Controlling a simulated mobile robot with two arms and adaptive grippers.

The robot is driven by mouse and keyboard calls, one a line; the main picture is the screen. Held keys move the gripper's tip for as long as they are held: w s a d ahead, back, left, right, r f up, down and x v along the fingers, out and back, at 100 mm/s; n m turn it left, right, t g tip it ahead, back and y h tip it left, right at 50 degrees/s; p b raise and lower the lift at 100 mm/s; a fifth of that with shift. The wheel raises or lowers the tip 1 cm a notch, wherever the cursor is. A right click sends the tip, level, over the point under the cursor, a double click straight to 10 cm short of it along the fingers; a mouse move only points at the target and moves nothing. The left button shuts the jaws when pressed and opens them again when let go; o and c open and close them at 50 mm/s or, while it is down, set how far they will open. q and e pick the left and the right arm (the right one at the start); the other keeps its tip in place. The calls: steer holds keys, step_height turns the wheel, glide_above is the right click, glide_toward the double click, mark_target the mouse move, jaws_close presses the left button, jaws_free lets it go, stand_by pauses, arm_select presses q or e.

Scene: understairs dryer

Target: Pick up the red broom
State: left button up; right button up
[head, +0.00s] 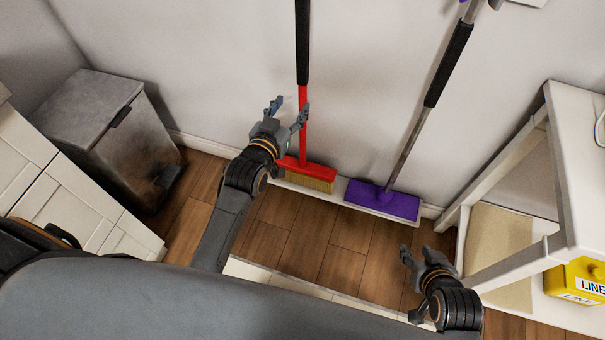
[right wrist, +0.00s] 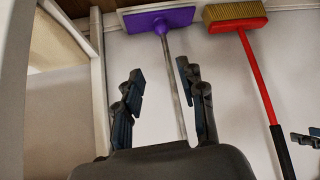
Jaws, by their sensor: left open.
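The red broom (head: 318,171) stands upright against the wall, with a red head, straw-coloured bristles, a red lower handle and a black upper grip. It also shows in the right wrist view (right wrist: 257,80). My left gripper (head: 289,108) is open over the red lower handle; one finger overlaps the handle in the picture. I cannot tell whether it touches. My right gripper (head: 418,254) is low on the right, away from the red broom. In the right wrist view its fingers (right wrist: 160,75) are spread and empty, with the purple mop's pole between them in the background.
A purple flat mop (head: 382,198) leans on the wall right of the broom. A grey bin (head: 95,125) and white cabinet (head: 60,200) stand left. A white shelf unit (head: 575,150) with a yellow box (head: 575,283) stands right. Wooden floor (head: 330,240) is clear between.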

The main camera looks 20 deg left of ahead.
mark_target(301, 33)
arm_select(q)
step_height(301, 33, up, 11)
steer(key=s+a+t+b, duration=0.1)
steer(key=t+b, duration=0.2)
steer(key=shift+y, duration=0.3)
steer(key=w, duration=0.4)
steer(key=w+r+b, duration=0.1)
steer(key=w, duration=0.2)
steer(key=shift+w+r, duration=0.2)
steer(key=shift+w, duration=0.6)
steer(key=w, duration=0.1)
steer(key=w+b, duration=0.1)
steer(key=w, duration=0.2)
steer(key=shift+w+d+r+b, duration=0.1)
steer(key=shift+d+r+b, duration=0.1)
steer(key=shift+r+b, duration=0.2)
steer(key=shift+w, duration=0.25)
arm_select(e)
steer(key=w+a+r+t+y, duration=0.1)
steer(key=w+r+t, duration=0.2)
steer(key=r, duration=0.6)
steer(key=w+a+r+t+y, duration=0.2)
steer(key=w+r+t, duration=0.1)
steer(key=r+t, duration=0.4)
step_height(301, 33, up, 4)
steer(key=shift+w+a+f, duration=0.25)
steer(key=shift+a, duration=0.05)
arm_select(q)
jaws_close()
steer(key=shift+r, duration=0.15)
